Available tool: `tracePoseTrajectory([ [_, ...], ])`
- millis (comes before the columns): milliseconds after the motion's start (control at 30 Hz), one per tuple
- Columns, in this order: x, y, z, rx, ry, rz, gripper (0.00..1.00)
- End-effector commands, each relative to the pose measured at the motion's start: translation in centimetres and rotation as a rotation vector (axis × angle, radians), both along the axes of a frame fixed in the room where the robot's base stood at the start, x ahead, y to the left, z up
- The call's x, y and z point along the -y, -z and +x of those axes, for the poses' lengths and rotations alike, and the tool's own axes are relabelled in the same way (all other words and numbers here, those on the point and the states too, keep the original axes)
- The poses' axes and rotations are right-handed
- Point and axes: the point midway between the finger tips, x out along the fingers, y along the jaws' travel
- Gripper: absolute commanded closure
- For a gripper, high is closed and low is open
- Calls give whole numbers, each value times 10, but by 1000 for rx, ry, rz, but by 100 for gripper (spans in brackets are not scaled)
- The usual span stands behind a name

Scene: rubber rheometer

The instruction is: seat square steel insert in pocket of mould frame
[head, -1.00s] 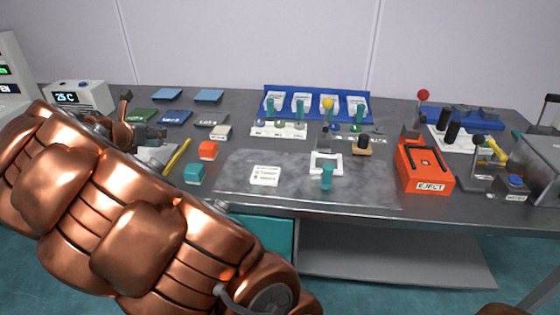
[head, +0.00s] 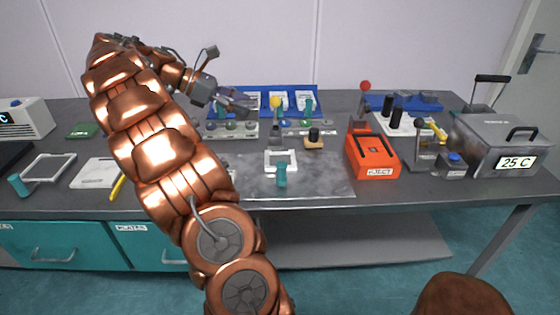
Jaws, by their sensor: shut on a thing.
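A white square frame with an open middle (head: 281,160), likely the mould frame, lies on the grey mat, with a teal grip (head: 281,176) at its front edge. My gripper (head: 240,104) is high at the back of the bench, left of and behind this frame, in front of the blue rack. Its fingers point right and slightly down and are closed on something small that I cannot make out. I cannot identify the square steel insert for certain. My arm hides part of the bench left of the mat.
The blue rack (head: 311,92) with cards and teal-handled pieces stands behind. The orange EJECT unit (head: 372,155) and a metal chamber (head: 495,140) stand right. Another pale frame (head: 48,167) lies far left. The mat right of the white frame (head: 325,180) is clear.

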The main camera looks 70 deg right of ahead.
Motion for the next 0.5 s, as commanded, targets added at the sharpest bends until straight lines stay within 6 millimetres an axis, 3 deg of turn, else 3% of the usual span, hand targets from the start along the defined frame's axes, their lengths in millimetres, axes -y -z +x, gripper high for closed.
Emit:
tracePoseTrajectory([
  [167,1,9,-10,-1,44,0,88],
  [500,0,64,-10,-5,45,2,88],
])
